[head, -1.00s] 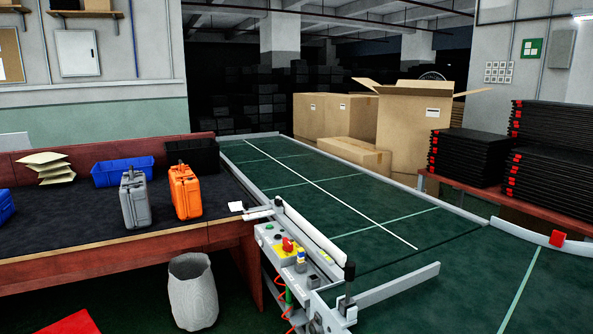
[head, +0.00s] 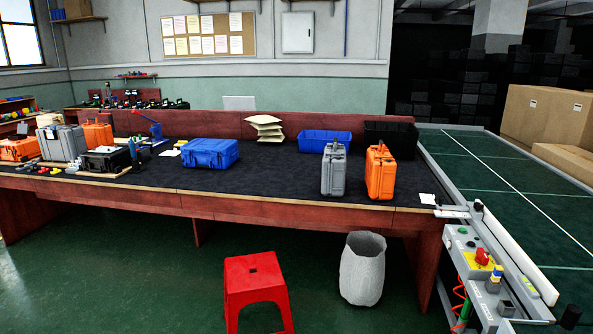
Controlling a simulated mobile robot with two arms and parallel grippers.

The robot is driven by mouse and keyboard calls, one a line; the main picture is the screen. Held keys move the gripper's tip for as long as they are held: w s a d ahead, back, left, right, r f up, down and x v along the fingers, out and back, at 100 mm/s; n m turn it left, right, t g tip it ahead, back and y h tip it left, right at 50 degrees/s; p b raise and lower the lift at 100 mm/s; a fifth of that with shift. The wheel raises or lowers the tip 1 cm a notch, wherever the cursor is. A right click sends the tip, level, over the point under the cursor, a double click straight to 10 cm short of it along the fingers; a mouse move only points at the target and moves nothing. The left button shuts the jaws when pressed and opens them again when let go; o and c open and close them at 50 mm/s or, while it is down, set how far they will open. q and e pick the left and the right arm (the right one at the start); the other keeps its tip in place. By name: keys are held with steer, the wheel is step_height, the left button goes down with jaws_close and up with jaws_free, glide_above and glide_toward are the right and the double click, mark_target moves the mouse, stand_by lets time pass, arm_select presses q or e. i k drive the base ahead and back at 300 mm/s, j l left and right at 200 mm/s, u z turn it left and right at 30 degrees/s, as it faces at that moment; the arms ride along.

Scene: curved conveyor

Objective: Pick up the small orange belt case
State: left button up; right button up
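An orange case (head: 380,174) stands upright near the right end of the long dark-topped table (head: 270,187). A grey case (head: 334,172) stands upright just left of it, a small gap apart. Another orange case (head: 18,149) lies at the table's far left end, and an orange case (head: 97,136) stands behind a grey case there. I cannot tell which of these is the small belt case. The green conveyor belt (head: 500,184) at the right shows no case on its visible part. Neither of my grippers is in view.
A red stool (head: 256,290) and a grey waste bin (head: 362,268) stand on the floor in front of the table. A control panel (head: 480,262) sits at the conveyor's near corner. A blue case (head: 210,153) lies mid-table. The floor at the left front is clear.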

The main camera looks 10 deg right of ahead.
mark_target(381, 166)
steer(key=u, duration=0.45)
steer(key=i+u, duration=0.1)
steer(key=u, duration=0.35)
steer(key=l+u, duration=0.1)
steer(key=u, duration=0.35)
steer(key=l+u, duration=0.1)
steer(key=u, duration=0.35)
steer(key=i+l+u, duration=0.1)
steer(key=l+u, duration=0.2)
steer(key=l, duration=0.15)
steer(key=l+u, duration=0.25)
steer(key=l, duration=0.25)
steer(key=l+z, duration=0.2)
steer(key=l, duration=0.35)
steer(key=l+z, duration=0.15)
steer(key=l, duration=0.4)
steer(key=i+l+z, duration=0.2)
steer(key=l, duration=0.35)
steer(key=l+z, duration=0.15)
steer(key=l, duration=0.4)
steer(key=l+z, duration=0.3)
steer(key=z, duration=0.2)
steer(key=l+z, duration=0.25)
steer(key=z, duration=0.25)
steer(key=i+l+z, duration=0.1)
steer(key=l+z, duration=0.15)
steer(key=z, duration=0.25)
steer(key=i+l+z, duration=0.15)
steer(key=z, duration=0.35)
